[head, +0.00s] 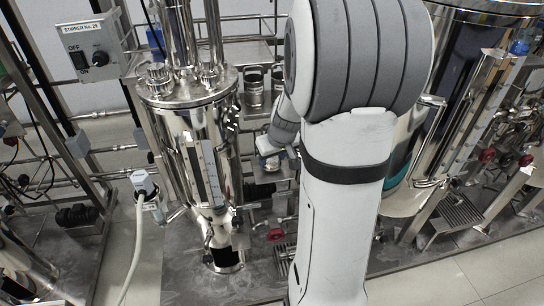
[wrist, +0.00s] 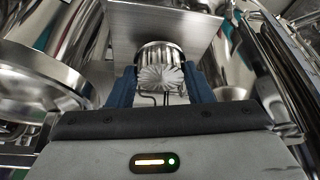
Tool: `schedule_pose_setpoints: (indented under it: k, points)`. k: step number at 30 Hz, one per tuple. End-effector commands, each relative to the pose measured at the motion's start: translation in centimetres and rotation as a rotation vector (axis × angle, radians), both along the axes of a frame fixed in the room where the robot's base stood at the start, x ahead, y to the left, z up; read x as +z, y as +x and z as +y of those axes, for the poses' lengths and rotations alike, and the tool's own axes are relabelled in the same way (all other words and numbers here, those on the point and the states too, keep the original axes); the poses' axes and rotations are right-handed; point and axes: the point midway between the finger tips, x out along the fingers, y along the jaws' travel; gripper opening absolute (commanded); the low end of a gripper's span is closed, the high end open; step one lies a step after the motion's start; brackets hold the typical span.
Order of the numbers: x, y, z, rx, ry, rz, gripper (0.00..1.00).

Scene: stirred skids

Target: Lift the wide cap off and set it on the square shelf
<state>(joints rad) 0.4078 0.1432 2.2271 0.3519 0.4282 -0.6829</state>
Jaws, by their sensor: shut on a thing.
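My gripper (wrist: 160,74) has its two blue fingers on either side of a round metal cap (wrist: 160,62) with a ribbed, fan-like face, in the wrist view. The fingers are shut on this cap. A flat square metal plate (wrist: 128,18), which looks like the square shelf, lies beyond the cap. Whether the cap touches the plate cannot be told. In the head view my arm covers much of the middle, and the gripper and cap cannot be made out clearly.
A steel vessel (head: 205,140) with fittings on its lid stands left of my arm. Metal cups (head: 253,90) stand on a ledge behind it. A stirrer switch box (head: 95,48) is at upper left. A larger vessel (head: 405,195) and pipework crowd the right.

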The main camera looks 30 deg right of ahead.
Motion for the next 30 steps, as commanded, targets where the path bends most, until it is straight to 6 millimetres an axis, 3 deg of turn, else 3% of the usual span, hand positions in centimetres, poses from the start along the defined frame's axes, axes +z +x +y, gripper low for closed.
schedule_pose_setpoints:
  k: [20,21,30]
  points:
    - [-1.3,0.0,0.1,0.002,-0.001,-0.001,0.22]
    - [-1.2,0.0,0.1,0.002,-0.001,-0.001,0.48]
    - [-1.2,0.0,0.1,0.002,0.000,0.000,0.71]
